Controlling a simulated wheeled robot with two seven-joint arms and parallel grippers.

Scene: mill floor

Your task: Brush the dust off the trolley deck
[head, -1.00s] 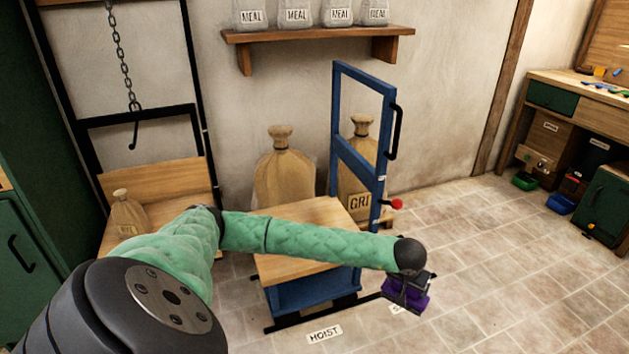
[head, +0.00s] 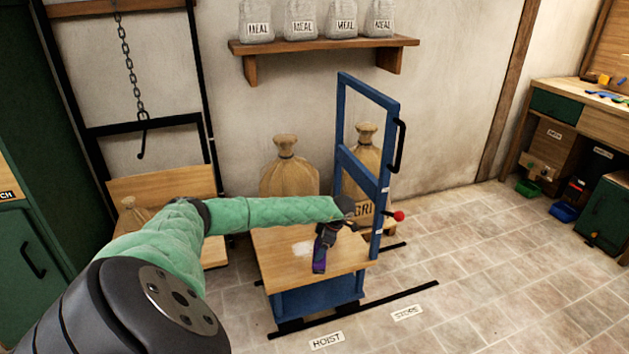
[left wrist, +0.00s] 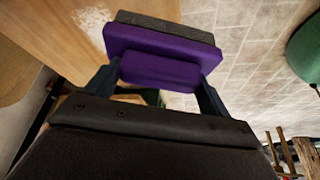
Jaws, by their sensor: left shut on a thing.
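The trolley's wooden deck (head: 275,262) sits on a blue base, with a tall blue handle frame (head: 343,158) at its right. A pale dust patch (head: 300,249) lies near the deck's middle. The dust also shows at the top left of the left wrist view (left wrist: 90,22). My left gripper (head: 328,233) is shut on a purple brush (head: 320,262), over the deck just right of the dust. In the left wrist view the brush (left wrist: 160,50) sits between both fingers, its dark grey pad facing away. I cannot tell whether the pad touches the deck. My right gripper is out of view.
A red-knobbed lever (head: 398,216) sticks out right of the frame. Tied sacks (head: 290,170) stand behind the trolley. A chain hook (head: 142,135) hangs at left. Black floor rails run beside HOIST (head: 327,340) and STORE (head: 407,312) labels. The floor at right is open.

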